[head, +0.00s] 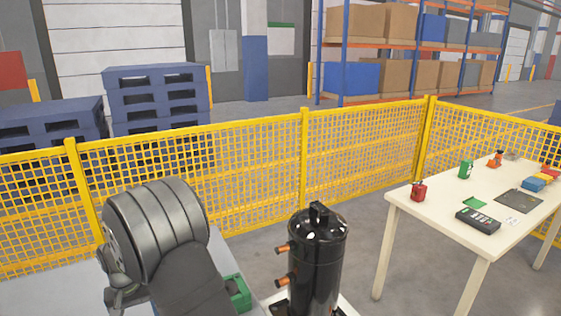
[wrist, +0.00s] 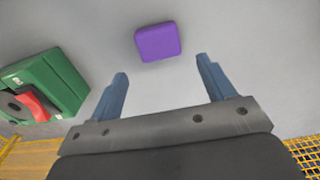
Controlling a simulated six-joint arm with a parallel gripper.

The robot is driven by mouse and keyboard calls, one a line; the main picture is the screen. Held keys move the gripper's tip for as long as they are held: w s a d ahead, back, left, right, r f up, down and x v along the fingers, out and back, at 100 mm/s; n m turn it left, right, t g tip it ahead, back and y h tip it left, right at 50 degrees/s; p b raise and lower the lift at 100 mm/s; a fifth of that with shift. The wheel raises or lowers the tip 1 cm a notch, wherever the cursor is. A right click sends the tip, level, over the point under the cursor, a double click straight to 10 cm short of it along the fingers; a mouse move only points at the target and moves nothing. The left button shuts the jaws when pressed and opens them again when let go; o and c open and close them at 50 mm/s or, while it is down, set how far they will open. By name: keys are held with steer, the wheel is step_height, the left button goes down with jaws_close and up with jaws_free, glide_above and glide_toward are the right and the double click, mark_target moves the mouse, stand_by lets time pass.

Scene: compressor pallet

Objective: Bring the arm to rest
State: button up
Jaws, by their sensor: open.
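My gripper (wrist: 160,82) shows in the wrist view with its two blue-grey fingers spread apart and nothing between them. A purple block (wrist: 158,41) lies on the grey surface ahead of the fingertips, apart from them. In the head view, a dark grey arm link of mine (head: 160,230) fills the lower left, and my gripper is not visible there.
A green and red object (wrist: 45,85) lies left of the fingers. A black compressor (head: 316,260) with copper stubs stands right of my arm. A table (head: 395,200) with small items is at right. Yellow mesh fencing (head: 250,160) runs behind; grey floor lies between.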

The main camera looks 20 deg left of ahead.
step_height(320, 180, down, 6)
steer(key=shift+f, duration=0.1)
steer(key=shift+r, duration=2)
